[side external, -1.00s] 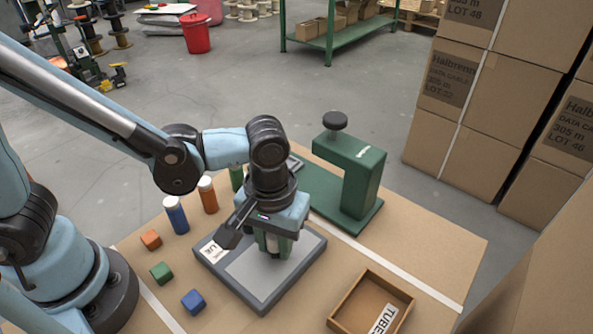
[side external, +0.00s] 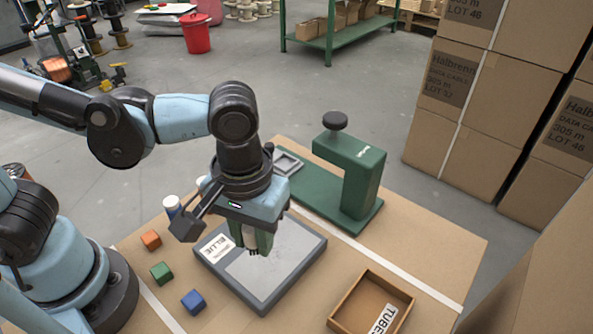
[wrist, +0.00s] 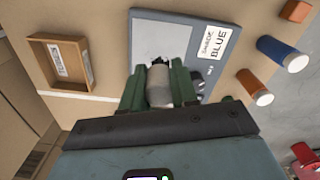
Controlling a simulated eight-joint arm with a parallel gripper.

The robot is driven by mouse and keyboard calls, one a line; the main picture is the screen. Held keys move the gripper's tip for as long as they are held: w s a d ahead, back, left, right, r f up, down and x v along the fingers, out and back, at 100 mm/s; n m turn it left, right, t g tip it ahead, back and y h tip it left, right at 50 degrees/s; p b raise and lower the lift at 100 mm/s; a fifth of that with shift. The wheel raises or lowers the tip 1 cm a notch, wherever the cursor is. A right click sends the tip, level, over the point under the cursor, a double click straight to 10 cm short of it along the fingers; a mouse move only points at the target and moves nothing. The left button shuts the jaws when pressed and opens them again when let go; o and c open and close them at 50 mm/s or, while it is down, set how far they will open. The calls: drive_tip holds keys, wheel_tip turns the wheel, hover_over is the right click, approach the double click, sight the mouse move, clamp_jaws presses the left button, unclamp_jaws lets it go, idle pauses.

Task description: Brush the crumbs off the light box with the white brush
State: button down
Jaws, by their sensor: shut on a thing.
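The light box (side external: 292,262) lies flat on the bench, a grey slab with a paler panel and a white label marked BLUE. It also shows in the wrist view (wrist: 150,33). My gripper (side external: 260,244) is over the box's panel, its green fingers pointing down. In the wrist view the fingers are shut on the white brush (wrist: 159,88), a pale handle with dark bristles at its far end. In the side view the brush is hidden by the fingers. I cannot tell whether the bristles touch the panel. Crumbs are too small to make out clearly.
Orange (side external: 151,239), green (side external: 161,272) and blue (side external: 193,301) cubes lie left of the box. White-capped bottles stand behind, partly hidden by my arm. A green press (side external: 366,185) stands behind right. An open cardboard-coloured tray (side external: 343,310) is at front right.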

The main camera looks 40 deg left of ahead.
sight(289, 240)
drive_tip(key=shift+r, duration=1.15)
drive_tip(key=shift+f, duration=3.05)
drive_tip(key=shift+f, duration=1.15)
drive_tip(key=shift+w, duration=0.15)
drive_tip(key=shift+w+r, duration=0.15)
drive_tip(key=shift+w, duration=3.5)
drive_tip(key=shift+s, duration=0.1)
